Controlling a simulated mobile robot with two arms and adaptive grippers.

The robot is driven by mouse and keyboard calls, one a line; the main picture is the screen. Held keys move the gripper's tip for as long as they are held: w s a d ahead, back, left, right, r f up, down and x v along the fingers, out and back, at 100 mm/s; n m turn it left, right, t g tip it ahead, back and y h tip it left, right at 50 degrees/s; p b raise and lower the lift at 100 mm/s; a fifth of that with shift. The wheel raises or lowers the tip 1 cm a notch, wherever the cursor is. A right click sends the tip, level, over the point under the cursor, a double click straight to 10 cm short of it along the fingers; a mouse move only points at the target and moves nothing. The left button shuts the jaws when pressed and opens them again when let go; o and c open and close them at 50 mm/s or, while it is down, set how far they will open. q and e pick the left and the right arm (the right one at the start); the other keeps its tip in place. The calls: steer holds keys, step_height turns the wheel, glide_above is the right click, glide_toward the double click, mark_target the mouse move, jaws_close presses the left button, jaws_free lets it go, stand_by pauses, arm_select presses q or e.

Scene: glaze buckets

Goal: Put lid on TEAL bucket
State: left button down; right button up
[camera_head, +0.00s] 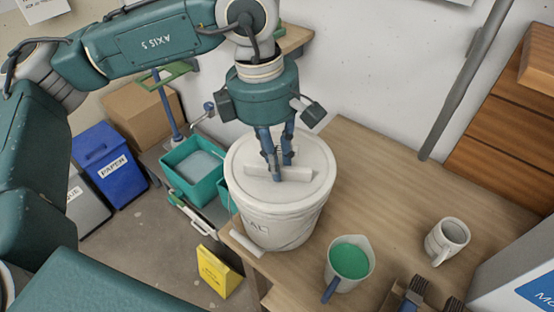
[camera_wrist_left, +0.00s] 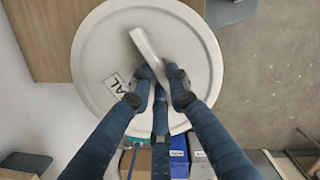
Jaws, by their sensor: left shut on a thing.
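The white bucket (camera_head: 270,225) stands at the left edge of the wooden table, with a label ending in "AL" on its side, partly cut off from view. A round white lid (camera_head: 308,158) with a bar handle (camera_head: 262,190) lies over the bucket's top, roughly level. I cannot tell whether it is fully seated. My left gripper (camera_head: 277,170) points down at the middle of the lid and is shut on the bar handle. In the left wrist view the lid (camera_wrist_left: 195,65) fills the centre, with the handle (camera_wrist_left: 147,48) running up from between the fingers.
A jug of green liquid (camera_head: 350,260) stands right of the bucket, and a white mug (camera_head: 447,238) farther right. Teal (camera_head: 193,172) and blue (camera_head: 110,162) bins and a yellow sign (camera_head: 215,272) stand left. The table behind the jug is clear.

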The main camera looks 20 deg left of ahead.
stand_by(0.3)
arm_select(q)
steer(key=c, duration=1.1)
jaws_free()
steer(key=shift+r+p, duration=1.7)
steer(key=shift+r, duration=1.85)
jaws_close()
steer(key=shift+f, duration=0.25)
